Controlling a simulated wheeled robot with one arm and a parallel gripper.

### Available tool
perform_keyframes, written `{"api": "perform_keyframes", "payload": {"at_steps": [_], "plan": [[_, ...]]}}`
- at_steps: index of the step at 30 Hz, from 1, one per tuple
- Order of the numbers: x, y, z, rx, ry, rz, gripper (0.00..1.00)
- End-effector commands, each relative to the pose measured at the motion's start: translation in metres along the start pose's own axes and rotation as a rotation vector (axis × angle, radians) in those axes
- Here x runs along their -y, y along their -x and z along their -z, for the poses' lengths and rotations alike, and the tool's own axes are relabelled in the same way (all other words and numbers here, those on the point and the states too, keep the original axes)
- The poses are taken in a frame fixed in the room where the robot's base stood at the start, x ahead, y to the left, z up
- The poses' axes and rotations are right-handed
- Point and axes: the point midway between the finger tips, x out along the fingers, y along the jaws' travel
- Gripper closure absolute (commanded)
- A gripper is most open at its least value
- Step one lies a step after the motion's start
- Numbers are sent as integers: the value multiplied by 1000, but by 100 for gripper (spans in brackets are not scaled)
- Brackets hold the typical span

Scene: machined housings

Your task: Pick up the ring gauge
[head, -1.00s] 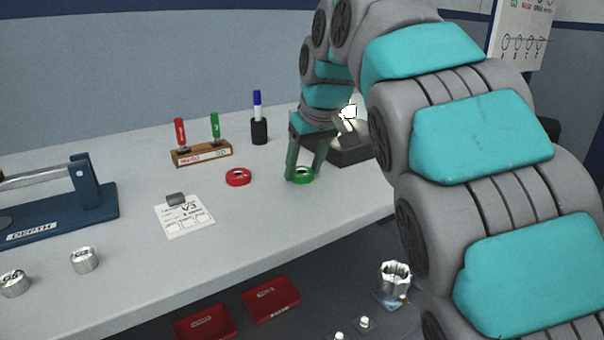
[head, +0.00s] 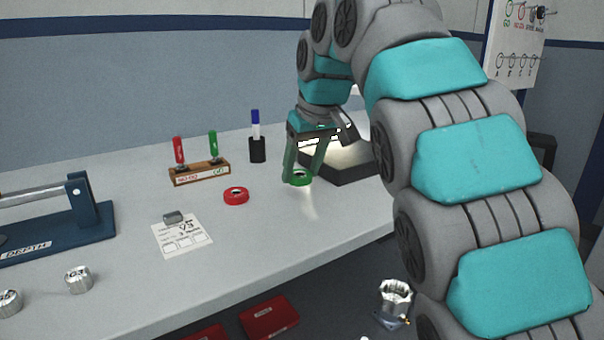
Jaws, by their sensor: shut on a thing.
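A green ring gauge (head: 300,179) is held between the fingertips of my gripper (head: 301,176). My gripper is shut on it, and the ring appears a little above the grey bench top, with a bright patch of light on the bench below it. A red ring gauge (head: 236,196) lies flat on the bench to the left, apart from my gripper. The fingers cover part of the green ring's sides.
A dark lit box (head: 350,170) stands just behind and right of my gripper. A wooden holder (head: 200,174) with red and green plugs, a marker cup (head: 257,150), a paper card (head: 182,238) and a blue depth fixture (head: 75,228) are on the bench (head: 260,245).

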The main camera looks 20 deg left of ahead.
Motion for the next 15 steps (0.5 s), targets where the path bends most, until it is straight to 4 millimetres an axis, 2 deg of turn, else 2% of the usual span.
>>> {"api": "perform_keyframes", "payload": {"at_steps": [15], "plan": [[12,19,-37,-1,0,0,100]]}}
